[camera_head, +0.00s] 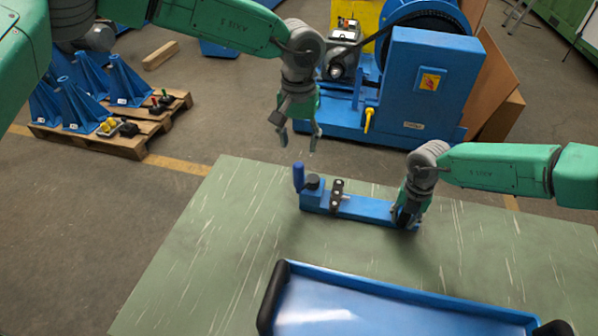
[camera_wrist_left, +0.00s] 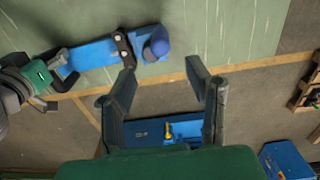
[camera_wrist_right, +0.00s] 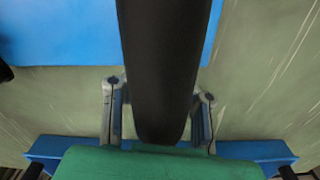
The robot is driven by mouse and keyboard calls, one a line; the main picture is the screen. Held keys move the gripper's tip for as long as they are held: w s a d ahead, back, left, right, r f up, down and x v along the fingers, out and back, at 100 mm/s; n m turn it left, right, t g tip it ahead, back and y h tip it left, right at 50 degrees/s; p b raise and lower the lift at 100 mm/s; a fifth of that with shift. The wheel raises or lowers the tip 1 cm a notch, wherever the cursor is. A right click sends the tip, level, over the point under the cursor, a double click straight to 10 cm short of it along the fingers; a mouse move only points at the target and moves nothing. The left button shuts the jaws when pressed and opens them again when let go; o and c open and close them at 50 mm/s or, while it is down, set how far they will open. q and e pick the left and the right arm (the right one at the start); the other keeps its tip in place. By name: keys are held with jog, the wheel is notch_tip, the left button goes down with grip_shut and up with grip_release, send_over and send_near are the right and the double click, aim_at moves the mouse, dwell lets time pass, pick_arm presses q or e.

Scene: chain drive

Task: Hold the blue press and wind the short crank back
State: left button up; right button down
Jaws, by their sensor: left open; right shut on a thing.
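The left wrist view shows the press body (camera_wrist_left: 90,56) and the rounded knob (camera_wrist_left: 157,46). My left gripper (camera_head: 299,142) is open and empty, above and beyond the knob, apart from it. My right gripper (camera_head: 406,220) is shut at the right end of the press.
A blue tray (camera_head: 400,300) with black handles stands at the bench's near side. A large blue machine (camera_head: 430,85) stands on the floor behind the bench. A pallet (camera_head: 140,140) with blue brackets is at the left. The bench's left part is clear.

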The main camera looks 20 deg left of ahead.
aim_at(299, 173)
pick_arm(q)
notch_tip(299, 173, down, 10)
jog(key=shift+f, duration=0.15)
dwell(0.3)
grip_shut()
